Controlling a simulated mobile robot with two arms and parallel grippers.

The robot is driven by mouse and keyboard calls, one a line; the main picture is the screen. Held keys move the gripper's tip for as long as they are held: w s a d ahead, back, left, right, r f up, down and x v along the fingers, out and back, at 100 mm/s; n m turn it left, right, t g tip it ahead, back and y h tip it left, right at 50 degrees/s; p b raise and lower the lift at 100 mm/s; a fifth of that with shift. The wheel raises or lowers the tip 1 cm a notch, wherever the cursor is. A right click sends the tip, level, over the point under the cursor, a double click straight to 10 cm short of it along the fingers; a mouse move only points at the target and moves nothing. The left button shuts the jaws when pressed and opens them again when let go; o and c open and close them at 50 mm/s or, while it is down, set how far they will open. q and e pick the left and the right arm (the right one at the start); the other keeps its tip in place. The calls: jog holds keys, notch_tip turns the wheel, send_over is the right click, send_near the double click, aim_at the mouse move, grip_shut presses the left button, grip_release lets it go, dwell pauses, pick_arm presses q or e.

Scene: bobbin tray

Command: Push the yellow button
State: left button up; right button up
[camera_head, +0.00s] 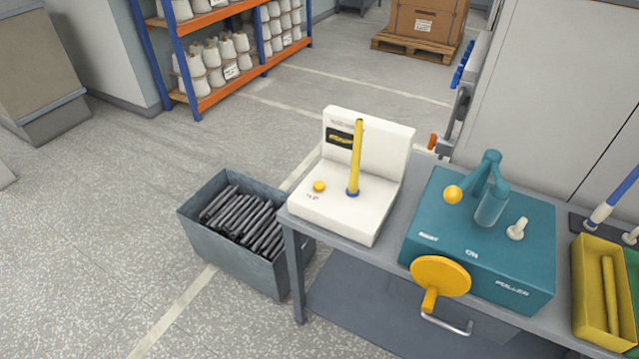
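A small round yellow button (319,186) sits on the front left of the base of a white device (335,212) on the grey bench. The white device has an upright back with a dark display (340,137). A thin yellow bobbin (356,158) stands upright on a blue foot on the device, right of the button. Nothing touches or covers the button. Neither of my grippers is in view.
A teal machine (480,235) with a yellow ball knob and yellow handwheel (440,276) stands right of the device. A yellow tray (590,300) is farther right. A grey bin (225,250) of dark rods stands on the floor left of the bench.

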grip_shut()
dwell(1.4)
